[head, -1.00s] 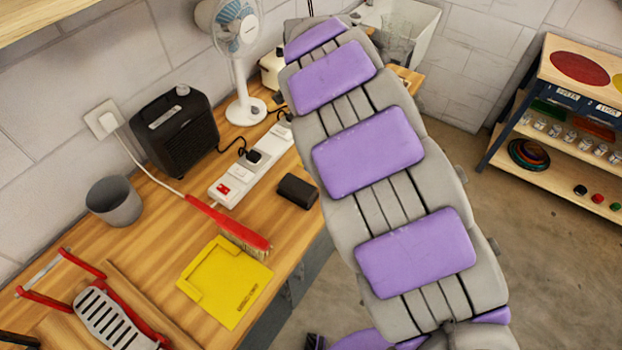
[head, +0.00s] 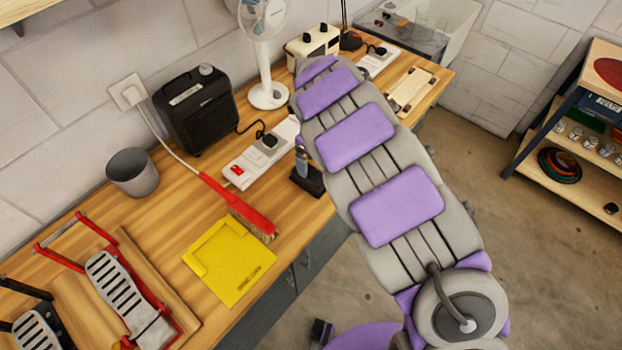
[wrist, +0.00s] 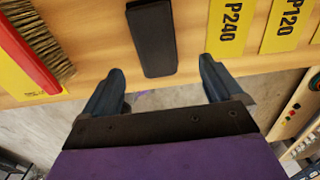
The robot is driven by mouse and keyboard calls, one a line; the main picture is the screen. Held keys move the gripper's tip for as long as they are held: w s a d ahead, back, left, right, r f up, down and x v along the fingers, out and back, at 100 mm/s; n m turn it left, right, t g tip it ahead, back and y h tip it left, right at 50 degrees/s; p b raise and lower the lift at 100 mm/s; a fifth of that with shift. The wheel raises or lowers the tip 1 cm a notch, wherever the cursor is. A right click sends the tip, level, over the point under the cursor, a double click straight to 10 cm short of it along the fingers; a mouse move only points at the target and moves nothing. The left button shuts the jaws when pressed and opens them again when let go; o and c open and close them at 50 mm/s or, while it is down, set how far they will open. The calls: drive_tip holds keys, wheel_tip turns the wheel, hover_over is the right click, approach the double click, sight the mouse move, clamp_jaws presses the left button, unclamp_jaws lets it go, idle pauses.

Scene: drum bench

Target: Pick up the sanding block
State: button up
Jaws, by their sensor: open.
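The sanding block, a dark oblong block (wrist: 152,38), lies flat on the wooden bench. In the wrist view it sits ahead of my gripper (wrist: 163,70), roughly in line with the gap between the fingers and a little left of its middle. The fingers are apart, with nothing between them. In the head view the dark block (head: 313,184) shows beside my arm, and one finger of my gripper (head: 301,163) is seen close to it. The arm hides the rest of the gripper there.
A red-handled brush (head: 238,210) and yellow dustpan (head: 228,262) lie left of the block. A white power strip (head: 258,162) is behind it. Yellow P240 (wrist: 231,25) and P120 (wrist: 286,22) sheets lie right of it in the wrist view.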

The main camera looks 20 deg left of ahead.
sight(310, 172)
wheel_tip(310, 172, down, 2)
drive_tip(key=shift+f, duration=0.25)
drive_tip(key=shift+a+f, duration=0.2)
drive_tip(key=shift+f, duration=0.05)
drive_tip(key=f, duration=0.1)
drive_tip(key=a+f+b, duration=0.1)
drive_tip(key=f, duration=0.2)
drive_tip(key=shift+a+f, duration=0.15)
drive_tip(key=shift+a, duration=0.1)
drive_tip(key=shift+d+f, duration=0.2)
drive_tip(key=shift+f, duration=0.05)
drive_tip(key=shift+s+d, duration=0.1)
drive_tip(key=shift+d, duration=0.35)
drive_tip(key=shift+a+f, duration=0.1)
drive_tip(key=shift+a, duration=0.4)
drive_tip(key=c, duration=0.6)
drive_tip(key=shift+d, duration=0.25)
drive_tip(key=c, duration=0.7)
